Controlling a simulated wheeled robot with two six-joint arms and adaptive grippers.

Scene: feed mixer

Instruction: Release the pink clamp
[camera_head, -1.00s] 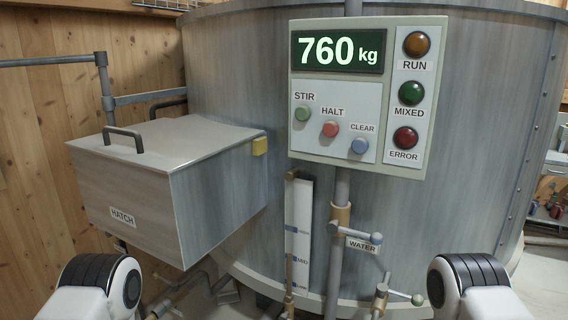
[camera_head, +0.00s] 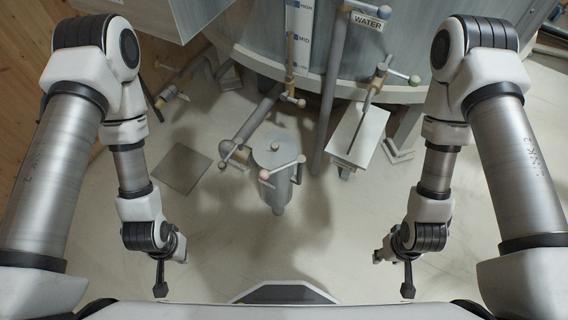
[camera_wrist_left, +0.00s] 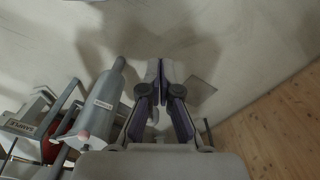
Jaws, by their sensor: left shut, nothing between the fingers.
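The pink clamp (camera_head: 264,175) shows as a pink knob on a bar across the front of a grey upright canister (camera_head: 274,154). Its pink knob also shows in the left wrist view (camera_wrist_left: 83,135), left of my fingers and apart from them. My left gripper (camera_head: 161,288) hangs to the left of the canister and nearer to me, shut and empty. In the left wrist view its dark fingers (camera_wrist_left: 158,85) are together. My right gripper (camera_head: 408,288) hangs at the right, away from the canister; its fingers are too edge-on to tell.
The mixer drum (camera_head: 250,40) stands behind, with pipes and a water valve (camera_head: 384,68). A pale box (camera_head: 357,135) is right of the canister. A dark square plate (camera_head: 181,167) lies on the floor at left. The floor before the canister is clear.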

